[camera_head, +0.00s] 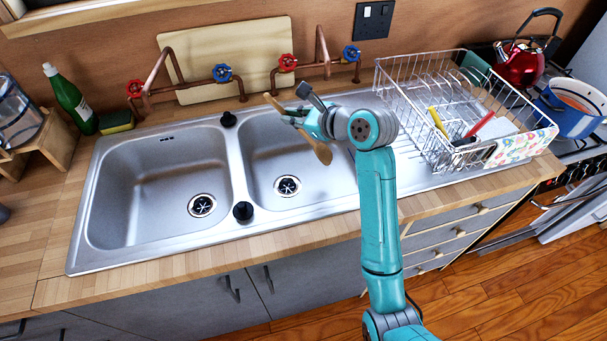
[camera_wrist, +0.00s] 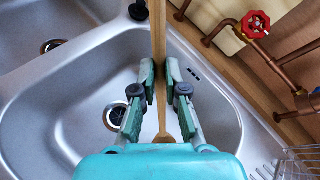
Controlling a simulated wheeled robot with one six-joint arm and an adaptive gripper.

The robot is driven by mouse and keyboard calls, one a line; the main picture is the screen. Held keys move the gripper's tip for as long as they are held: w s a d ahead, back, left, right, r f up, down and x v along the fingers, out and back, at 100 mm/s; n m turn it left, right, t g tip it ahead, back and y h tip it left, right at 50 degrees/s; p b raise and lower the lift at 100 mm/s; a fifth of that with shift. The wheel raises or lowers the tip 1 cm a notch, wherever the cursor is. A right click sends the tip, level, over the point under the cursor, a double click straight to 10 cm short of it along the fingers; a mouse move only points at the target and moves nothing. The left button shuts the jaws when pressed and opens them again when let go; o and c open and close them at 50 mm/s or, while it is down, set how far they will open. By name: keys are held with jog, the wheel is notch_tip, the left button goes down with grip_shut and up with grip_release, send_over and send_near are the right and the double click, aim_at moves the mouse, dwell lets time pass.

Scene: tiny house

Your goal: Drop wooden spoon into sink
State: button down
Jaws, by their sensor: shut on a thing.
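The wooden spoon (camera_head: 323,151) is held by my gripper (camera_head: 296,115) above the right basin of the sink (camera_head: 277,161). In the wrist view the spoon (camera_wrist: 158,33) runs between the two fingers of my gripper (camera_wrist: 160,84), which are shut on it. One end of the spoon reaches toward the back of the sink. The other end, wider and bowl-like, points toward the front in the head view. The gripper hides part of the spoon. The basin's drain shows below it in both views.
The left basin (camera_head: 160,185) is empty. Copper pipes with red and blue taps (camera_head: 221,73) and a cutting board (camera_head: 226,55) stand behind the sink. A wire dish rack (camera_head: 400,98) with utensils stands to the right. A green bottle (camera_head: 72,103) stands at the left.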

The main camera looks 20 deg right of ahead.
jog(key=c, duration=1.1)
grip_release()
jog(key=shift+c, duration=0.2)
jog(key=v, duration=1.2)
